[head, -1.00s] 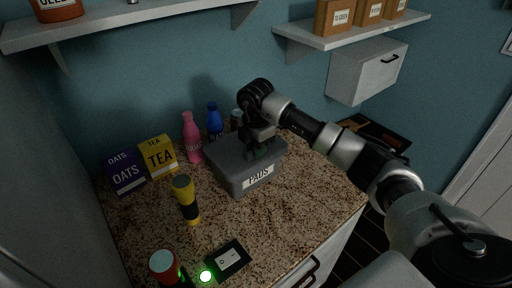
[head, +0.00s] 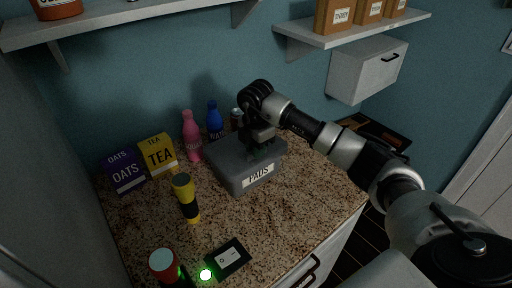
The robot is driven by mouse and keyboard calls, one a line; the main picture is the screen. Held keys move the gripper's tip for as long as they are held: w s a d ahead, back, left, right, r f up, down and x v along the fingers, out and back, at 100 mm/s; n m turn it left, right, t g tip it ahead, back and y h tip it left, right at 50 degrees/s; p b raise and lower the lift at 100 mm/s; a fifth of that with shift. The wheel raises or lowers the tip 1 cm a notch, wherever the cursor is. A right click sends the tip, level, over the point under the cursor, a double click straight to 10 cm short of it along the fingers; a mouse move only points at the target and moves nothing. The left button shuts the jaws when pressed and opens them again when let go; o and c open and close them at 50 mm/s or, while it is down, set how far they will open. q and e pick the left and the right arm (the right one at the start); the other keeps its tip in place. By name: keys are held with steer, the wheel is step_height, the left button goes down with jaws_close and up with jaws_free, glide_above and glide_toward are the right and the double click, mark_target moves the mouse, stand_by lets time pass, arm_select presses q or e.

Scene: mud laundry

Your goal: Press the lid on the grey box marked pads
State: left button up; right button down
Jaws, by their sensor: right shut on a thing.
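The grey box marked PADS (head: 257,178) stands on the speckled counter, its label facing front right. Its grey lid (head: 230,154) lies on top of the box; whether it is fully seated all round I cannot tell. My right gripper (head: 258,155) points down at the middle of the lid and is shut on a part there, likely the lid's handle, which the fingers mostly hide. My left gripper is not in view.
A pink bottle (head: 192,138), a blue bottle (head: 214,122) and a can (head: 237,119) stand behind the box. The counter's right front is clear.

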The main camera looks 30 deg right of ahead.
stand_by(0.3)
steer(key=c, duration=0.5)
jaws_free()
steer(key=shift+r+p, duration=2.9)
steer(key=shift+r, duration=1.1)
jaws_close()
steer(key=shift+f, duration=0.25)
